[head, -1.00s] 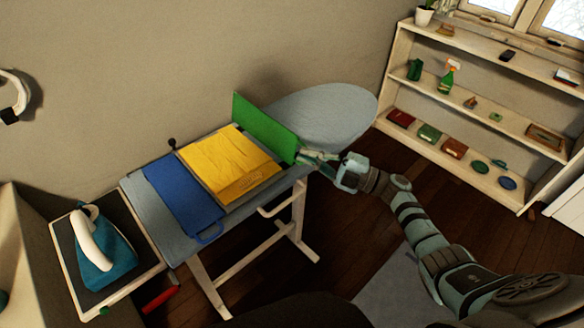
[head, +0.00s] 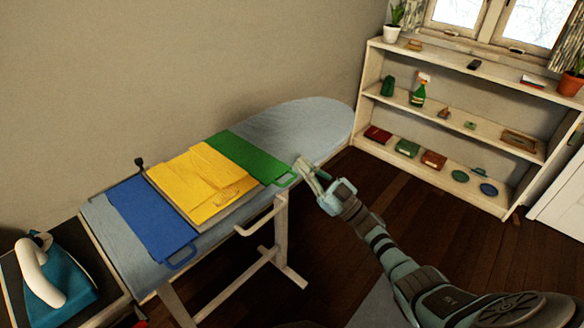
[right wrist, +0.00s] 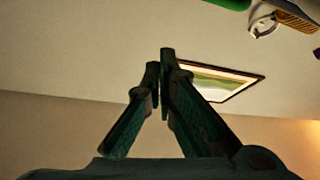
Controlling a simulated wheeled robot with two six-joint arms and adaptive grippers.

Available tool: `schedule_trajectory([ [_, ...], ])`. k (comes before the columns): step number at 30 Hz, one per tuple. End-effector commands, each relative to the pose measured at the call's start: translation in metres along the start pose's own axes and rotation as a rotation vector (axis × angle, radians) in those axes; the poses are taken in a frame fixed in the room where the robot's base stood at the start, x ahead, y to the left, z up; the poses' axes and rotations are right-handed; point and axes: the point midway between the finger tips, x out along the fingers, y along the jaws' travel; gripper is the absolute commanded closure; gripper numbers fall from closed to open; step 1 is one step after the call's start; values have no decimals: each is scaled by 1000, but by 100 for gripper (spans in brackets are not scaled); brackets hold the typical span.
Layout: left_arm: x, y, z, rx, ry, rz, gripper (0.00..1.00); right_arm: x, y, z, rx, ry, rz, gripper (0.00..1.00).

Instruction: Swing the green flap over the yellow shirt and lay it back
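The green flap (head: 240,155) lies flat on the ironing board, open to the right of the yellow shirt, with its loop handle (head: 287,180) at the near end. The yellow shirt (head: 200,180) lies folded on the middle panel, uncovered. The blue flap (head: 150,217) lies flat to its left. My right gripper (head: 304,168) is just right of the green handle, at the board's near edge, and appears apart from it. In the right wrist view its fingers (right wrist: 160,62) are nearly together with nothing between them. My left gripper is out of view.
The ironing board (head: 300,120) has bare cloth beyond the green flap. A teal iron (head: 65,290) stands on a dark surface at the lower left. A white shelf (head: 455,125) with small items stands at the right. Dark floor is clear between.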

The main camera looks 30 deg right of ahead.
Motion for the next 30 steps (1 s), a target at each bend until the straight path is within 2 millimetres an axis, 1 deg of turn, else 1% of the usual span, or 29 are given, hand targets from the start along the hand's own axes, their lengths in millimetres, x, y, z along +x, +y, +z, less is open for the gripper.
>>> schedule_trajectory([
  [1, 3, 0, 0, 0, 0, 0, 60, -3, 0, 5, 35, -1, 20, 100],
  [6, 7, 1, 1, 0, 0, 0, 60, -9, 2, 16, 168, -1, 94, 100],
  [15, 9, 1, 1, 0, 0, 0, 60, -17, 1, 31, 341, -2, 189, 100],
  [22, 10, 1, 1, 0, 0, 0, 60, -20, 0, 36, 406, -2, 225, 100],
  [30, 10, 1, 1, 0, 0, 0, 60, -21, 0, 37, 423, -2, 236, 100],
])
